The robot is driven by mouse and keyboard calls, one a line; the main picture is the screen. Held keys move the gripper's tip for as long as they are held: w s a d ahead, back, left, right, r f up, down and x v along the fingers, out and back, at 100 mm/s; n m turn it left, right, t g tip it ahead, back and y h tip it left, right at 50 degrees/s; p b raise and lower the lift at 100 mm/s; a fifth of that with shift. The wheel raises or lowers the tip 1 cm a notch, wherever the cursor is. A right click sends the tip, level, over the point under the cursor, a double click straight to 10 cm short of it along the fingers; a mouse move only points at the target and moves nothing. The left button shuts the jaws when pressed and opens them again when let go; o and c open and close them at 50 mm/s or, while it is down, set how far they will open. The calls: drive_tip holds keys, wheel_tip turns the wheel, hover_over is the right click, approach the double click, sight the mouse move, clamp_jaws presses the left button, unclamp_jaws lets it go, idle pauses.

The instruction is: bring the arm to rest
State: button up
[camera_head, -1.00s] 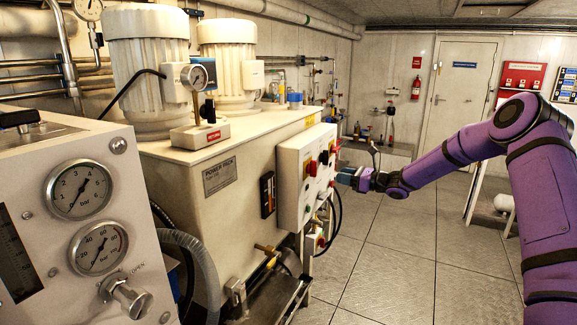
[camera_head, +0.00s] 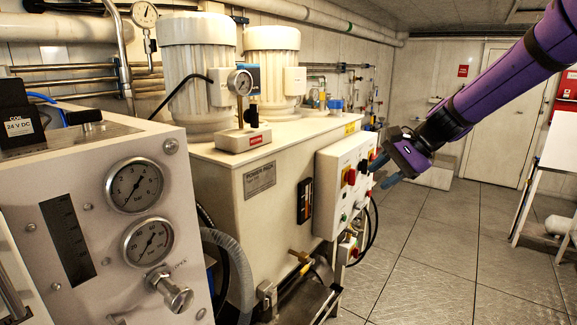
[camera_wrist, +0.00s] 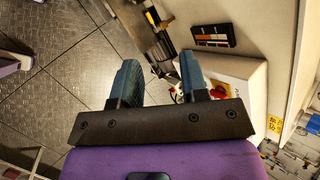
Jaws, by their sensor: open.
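My gripper (camera_head: 384,172) hangs from my raised purple arm in the head view, just right of the control box on the power pack. Its blue fingers are apart and nothing is between them. In the wrist view the two fingers (camera_wrist: 160,85) stand well apart, with floor and part of the power pack's side beyond them. The control box (camera_head: 338,170), white with red, yellow and green controls, is close to the fingers in the head view. I cannot tell the exact gap.
The power pack (camera_head: 225,180) with two white motors stands left of my gripper. A panel with gauges (camera_head: 100,245) is at the near left. The tiled floor (camera_head: 440,250) is open to the right. A white stand (camera_head: 560,150) is at the right edge.

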drive_tip(key=s+d+r+n+t+h, duration=0.1)
drive_tip(key=s+d+n+h, duration=0.1)
drive_tip(key=s, duration=0.8)
drive_tip(key=s+d+r+n+t+h, duration=0.1)
drive_tip(key=s+d+r+n+h, duration=0.1)
drive_tip(key=s, duration=0.8)
drive_tip(key=s+d+r+n+h, duration=0.2)
drive_tip(key=s+d+n+h, duration=0.2)
drive_tip(key=s, duration=0.7)
drive_tip(key=shift+d+n+t, duration=0.4)
drive_tip(key=shift+d+n, duration=0.1)
drive_tip(key=shift+n, duration=0.4)
